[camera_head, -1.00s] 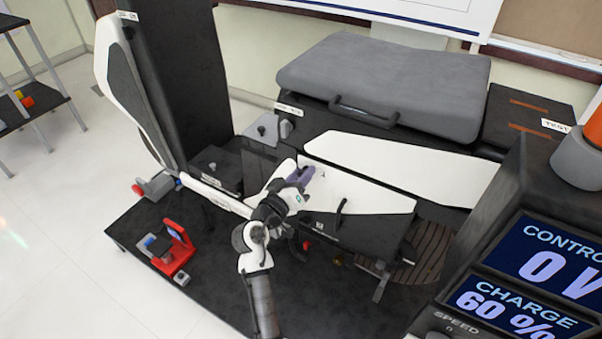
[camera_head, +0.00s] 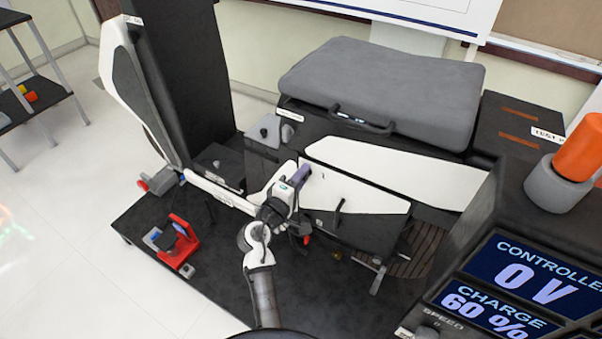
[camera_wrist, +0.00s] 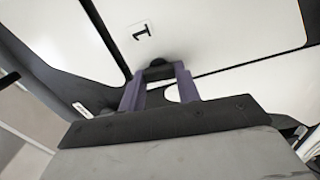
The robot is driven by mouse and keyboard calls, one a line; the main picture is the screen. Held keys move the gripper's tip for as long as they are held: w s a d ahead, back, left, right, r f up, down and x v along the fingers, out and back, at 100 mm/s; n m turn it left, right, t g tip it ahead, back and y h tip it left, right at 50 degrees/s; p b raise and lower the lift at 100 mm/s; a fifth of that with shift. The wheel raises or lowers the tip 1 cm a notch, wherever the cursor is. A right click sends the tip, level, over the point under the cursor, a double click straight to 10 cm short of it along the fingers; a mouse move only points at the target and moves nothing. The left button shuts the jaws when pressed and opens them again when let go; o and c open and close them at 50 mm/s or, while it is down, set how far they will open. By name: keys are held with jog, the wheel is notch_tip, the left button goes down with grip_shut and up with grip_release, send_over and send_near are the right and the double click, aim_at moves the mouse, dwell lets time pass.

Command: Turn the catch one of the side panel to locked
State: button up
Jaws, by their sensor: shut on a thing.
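The side panel (camera_head: 368,196) is a white plate on the dark chassis rig, near the middle of the head view. In the wrist view its white face (camera_wrist: 215,35) carries a label "1". Just below the label is catch one (camera_wrist: 158,66), a small dark knob near the panel's edge. My gripper (camera_head: 303,172) is at the panel's left end. In the wrist view its purple fingers (camera_wrist: 158,82) are on either side of the catch and shut on it. The fingers hide part of the catch, and I cannot tell its angle.
A black handle (camera_head: 339,212) stands up from the panel to the right of my gripper. A grey cushioned lid (camera_head: 385,85) lies behind. A red fixture (camera_head: 187,240) stands on the black base at left. The display console (camera_head: 520,285) fills the lower right.

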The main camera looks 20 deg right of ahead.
jog(key=shift+n, duration=0.5)
jog(key=shift+p, duration=0.3)
jog(key=o, duration=1)
jog(key=b+v, duration=0.3)
jog(key=v, duration=1.1)
jog(key=shift+w, duration=0.1)
